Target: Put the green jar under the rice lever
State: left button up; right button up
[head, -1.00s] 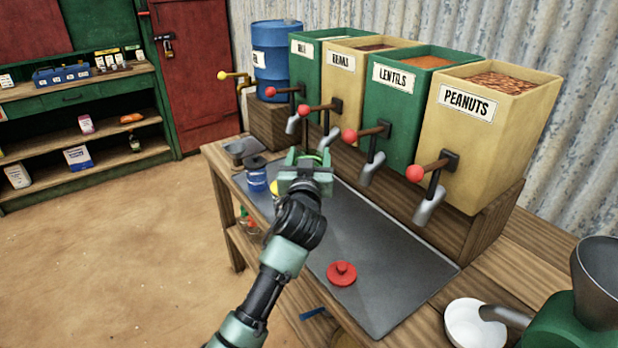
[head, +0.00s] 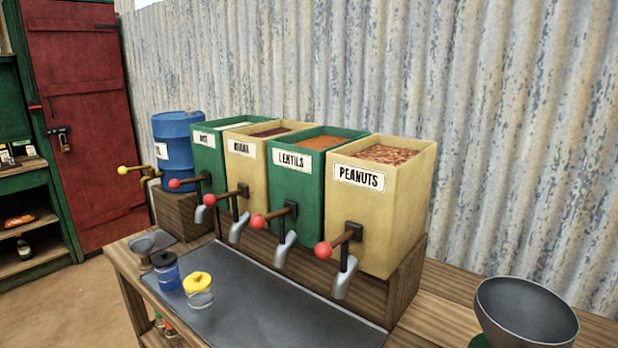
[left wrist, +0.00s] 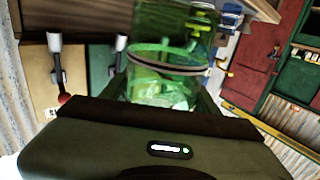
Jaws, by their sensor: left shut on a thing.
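In the left wrist view my left gripper (left wrist: 160,115) is shut on a translucent green glass jar (left wrist: 172,55) with a dark band around it. Neither the jar nor the gripper shows in the head view, so its place relative to the rice lever cannot be told there. The rice bin (head: 208,155) is the leftmost green bin on the rack. Its lever (head: 185,183) ends in a red ball, with a grey spout (head: 200,214) below. My right gripper is not in view.
A blue barrel (head: 176,150) is at the left. The mat before the right bins looks clear.

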pick_arm(q)
jog(key=s+f, duration=0.2)
jog(key=s, duration=0.7)
jog(key=shift+s+f, duration=0.2)
jog(key=shift+f, duration=0.2)
jog(key=shift+w+d, duration=0.1)
jog(key=w, duration=0.5)
jog(key=w+d+f, duration=0.1)
jog(key=w, duration=0.2)
jog(key=shift+d, duration=0.1)
jog(key=w+r+y, duration=0.1)
jog(key=w+r, duration=0.4)
jog(key=w, duration=0.3)
jog(key=w+a+r+n+y, duration=0.1)
jog(key=w+r, duration=0.4)
jog(key=w, duration=0.3)
jog(key=w+a+r+n+y, duration=0.1)
jog(key=w+r, duration=0.4)
jog(key=w, duration=0.4)
jog(key=shift+a+y, duration=0.2)
jog(key=shift+y, duration=0.1)
jog(key=shift+w, duration=0.1)
